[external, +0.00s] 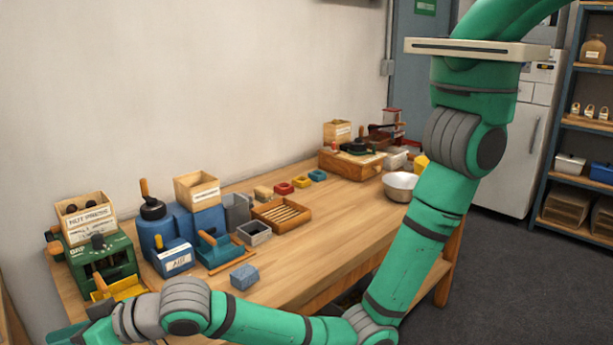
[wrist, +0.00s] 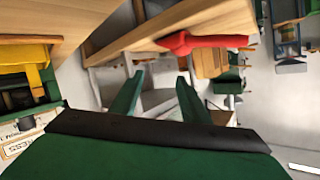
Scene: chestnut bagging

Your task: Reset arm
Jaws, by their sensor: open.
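My arm reaches down from the upper right of the external view, bends near the floor and runs left along the table's front. Its end sits low at the left, close to the green nut press (external: 105,258), and my gripper cannot be made out clearly there. In the wrist view my gripper (wrist: 159,78) shows two green fingers standing apart with nothing held between them. A yellow part (wrist: 36,68) of a machine lies left of the fingers, and a red object (wrist: 200,42) shows beyond them.
The wooden table (external: 335,215) carries a blue block (external: 244,276) near its front edge, a wooden tray (external: 281,215), a white bowl (external: 400,186) and several small tools and boxes. The table's middle is clear. A shelf (external: 565,120) and white cabinet (external: 505,150) stand at the right.

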